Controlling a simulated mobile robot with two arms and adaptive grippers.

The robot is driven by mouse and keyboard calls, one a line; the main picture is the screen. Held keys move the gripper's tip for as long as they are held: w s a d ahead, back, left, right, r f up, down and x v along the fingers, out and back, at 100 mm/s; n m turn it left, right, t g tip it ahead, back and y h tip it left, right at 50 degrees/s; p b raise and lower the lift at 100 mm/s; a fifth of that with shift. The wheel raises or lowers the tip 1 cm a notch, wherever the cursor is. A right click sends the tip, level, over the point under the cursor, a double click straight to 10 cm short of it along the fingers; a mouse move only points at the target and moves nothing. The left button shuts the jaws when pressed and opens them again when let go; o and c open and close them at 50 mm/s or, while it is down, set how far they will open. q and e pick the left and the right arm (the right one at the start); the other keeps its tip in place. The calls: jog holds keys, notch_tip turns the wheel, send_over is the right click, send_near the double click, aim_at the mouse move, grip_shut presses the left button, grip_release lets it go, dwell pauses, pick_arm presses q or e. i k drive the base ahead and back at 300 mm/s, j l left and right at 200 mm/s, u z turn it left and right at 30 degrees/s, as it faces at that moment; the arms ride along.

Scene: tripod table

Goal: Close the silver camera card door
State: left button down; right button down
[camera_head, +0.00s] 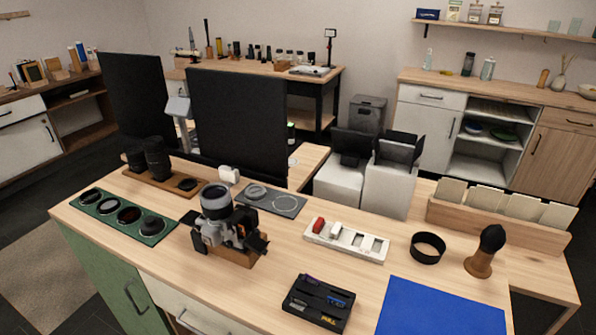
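A silver and black camera (213,228) sits on a small wooden block (238,258) near the middle-left of the table. Its large lens points up and forward. A dark flap (258,243) sticks out at the camera's lower right, and another dark part sticks out at its left. I cannot tell for certain which is the card door, or how far it stands open. Neither of my grippers shows in this view.
A green tray (150,238) of round lens parts lies left of the camera. A grey mat (286,206) lies behind it. A white battery tray (350,256), black card case (318,326) and blue mat (440,312) lie to the right. Bare wood lies just right of the camera.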

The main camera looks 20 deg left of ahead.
aim_at(258, 245)
jog(key=l+u, duration=0.25)
jog(key=u, duration=0.25)
jog(key=i+l+u, duration=0.1)
jog(key=l+u, duration=0.2)
jog(key=u, duration=0.15)
jog(key=l+u, duration=0.25)
jog(key=u, duration=0.25)
